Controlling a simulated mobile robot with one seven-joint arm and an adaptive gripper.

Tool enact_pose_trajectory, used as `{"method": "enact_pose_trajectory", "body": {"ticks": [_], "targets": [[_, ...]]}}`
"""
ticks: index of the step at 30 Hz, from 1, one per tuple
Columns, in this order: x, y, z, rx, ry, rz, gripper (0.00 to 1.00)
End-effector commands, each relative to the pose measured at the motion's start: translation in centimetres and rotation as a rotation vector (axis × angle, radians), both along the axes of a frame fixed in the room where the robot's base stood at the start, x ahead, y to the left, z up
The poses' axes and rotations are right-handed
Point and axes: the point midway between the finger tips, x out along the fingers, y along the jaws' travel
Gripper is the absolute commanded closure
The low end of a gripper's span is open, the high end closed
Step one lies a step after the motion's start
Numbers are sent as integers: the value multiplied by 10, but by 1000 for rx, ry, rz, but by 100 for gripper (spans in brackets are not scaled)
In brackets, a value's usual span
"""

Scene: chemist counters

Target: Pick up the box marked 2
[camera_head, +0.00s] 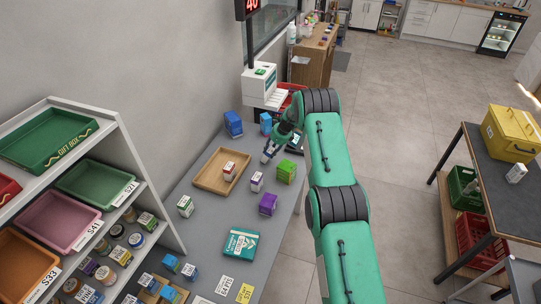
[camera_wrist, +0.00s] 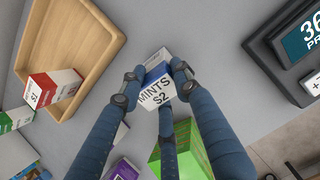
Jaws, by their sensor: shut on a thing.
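In the wrist view, a small white and blue box (camera_wrist: 158,92) marked MINTS S2 sits between the fingers of my gripper (camera_wrist: 157,76). The fingers are closed against its sides, and its lettered face points toward the camera. In the head view my gripper (camera_head: 268,154) is low over the grey counter, beyond the green box and right of the wooden tray. The held box is mostly hidden there by the fingers. I cannot tell whether it still touches the counter.
The wooden tray (camera_head: 202,181) holds a red and white box (camera_head: 229,170). A green box (camera_head: 286,171), a white box (camera_head: 256,181) and a purple box (camera_head: 268,204) stand nearby. Blue boxes (camera_head: 233,123) stand behind. A dark device with a display (camera_wrist: 300,45) is close on the right.

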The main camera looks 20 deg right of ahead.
Motion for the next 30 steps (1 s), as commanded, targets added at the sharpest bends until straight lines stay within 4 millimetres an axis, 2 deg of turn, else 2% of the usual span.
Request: {"method": "enact_pose_trajectory", "body": {"ticks": [5,11,24,30], "targets": [[0,0,2,0,1,0,96],[0,0,18,0,0,1,96],[0,0,75,-1,-1,1,96],[0,0,94,1,1,0,96]]}}
